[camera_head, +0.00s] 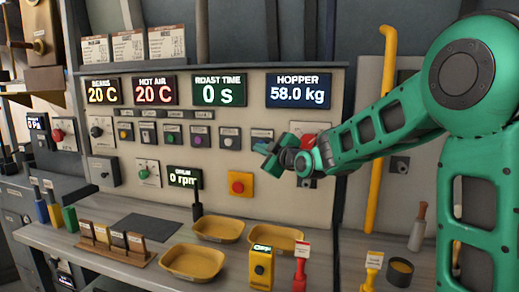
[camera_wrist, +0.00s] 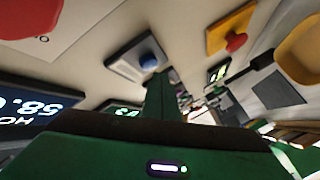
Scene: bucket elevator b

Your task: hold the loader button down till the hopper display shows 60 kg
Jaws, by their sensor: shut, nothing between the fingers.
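The hopper display (camera_head: 298,90) reads 58.0 kg in the head view; part of it shows upside down in the wrist view (camera_wrist: 30,108). My gripper (camera_head: 264,149) is shut and empty, its tips at the panel just below a small label (camera_head: 262,133) at the right of the button row. The gripper hides whatever is under that label, and I cannot tell whether it is pressing. The loader button cannot be told by name, as the labels are too small. In the wrist view the green fingers (camera_wrist: 162,95) reach toward the panel, near a blue button (camera_wrist: 149,61).
A red stop button on a yellow box (camera_head: 240,184) is below the gripper. A red switch (camera_head: 308,141) is partly behind my arm. Yellow trays (camera_head: 193,263) and a yellow box (camera_head: 261,267) stand on the counter. A yellow pipe (camera_head: 383,130) runs behind my arm.

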